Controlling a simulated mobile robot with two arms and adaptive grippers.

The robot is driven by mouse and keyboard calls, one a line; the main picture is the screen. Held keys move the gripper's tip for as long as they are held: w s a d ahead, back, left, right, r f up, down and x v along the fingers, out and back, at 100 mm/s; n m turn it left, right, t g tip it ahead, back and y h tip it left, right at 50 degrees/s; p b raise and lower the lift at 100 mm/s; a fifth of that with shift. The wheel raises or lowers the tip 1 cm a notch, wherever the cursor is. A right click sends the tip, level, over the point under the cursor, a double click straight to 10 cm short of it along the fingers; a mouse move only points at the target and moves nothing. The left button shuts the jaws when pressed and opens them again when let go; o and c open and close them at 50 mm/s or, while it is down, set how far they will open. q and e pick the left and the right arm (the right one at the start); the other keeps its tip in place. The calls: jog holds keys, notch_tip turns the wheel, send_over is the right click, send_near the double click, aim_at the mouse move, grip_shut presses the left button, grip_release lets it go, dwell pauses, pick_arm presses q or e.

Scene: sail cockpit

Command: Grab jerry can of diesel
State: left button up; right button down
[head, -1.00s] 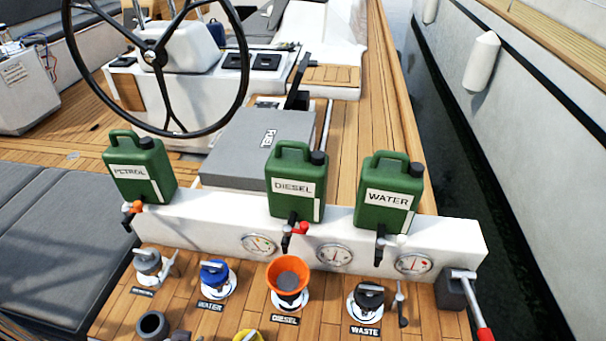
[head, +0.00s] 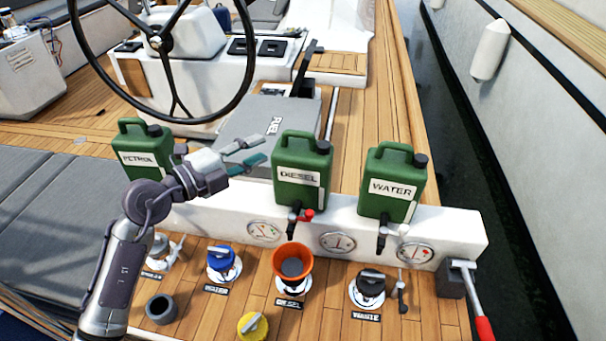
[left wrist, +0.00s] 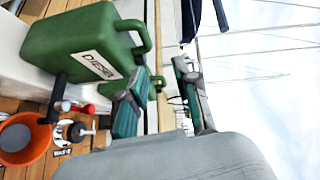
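The green diesel jerry can (head: 302,193) stands upright on the white ledge, between the petrol can (head: 143,170) and the water can (head: 392,207). It has a white DIESEL label and a red-handled tap (head: 304,215) at its base. My left gripper (head: 258,150) is open and empty, just left of the diesel can and apart from it, near handle height. In the left wrist view the diesel can (left wrist: 62,43) lies left of the open fingers (left wrist: 160,95), its handle toward them. My right gripper is not in view.
An orange funnel (head: 292,275) sits in the diesel deck filler below the can. A blue cap (head: 221,263), a black cap (head: 372,283) and a yellow cap (head: 252,325) are nearby. A steering wheel (head: 176,110) and grey fuel box (head: 265,135) are behind.

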aim_at(296, 136)
pick_arm(q)
jog(key=shift+y, duration=0.6)
jog(key=x, duration=0.3)
jog(key=p+x, duration=0.1)
jog(key=x, duration=0.1)
jog(key=f+x, duration=0.1)
jog(key=x, duration=0.2)
jog(key=shift+w+a+f+p, duration=0.15)
jog(key=shift+w+p, duration=0.15)
jog(key=shift+w, duration=0.15)
jog(key=shift+w+d, duration=0.4)
jog(key=p+x, duration=0.1)
jog(key=x, duration=0.3)
jog(key=shift+w+d+f, duration=0.1)
jog(key=shift+w+f, duration=0.05)
jog(key=shift+f, duration=0.1)
jog(key=shift+c, duration=0.3)
grip_shut()
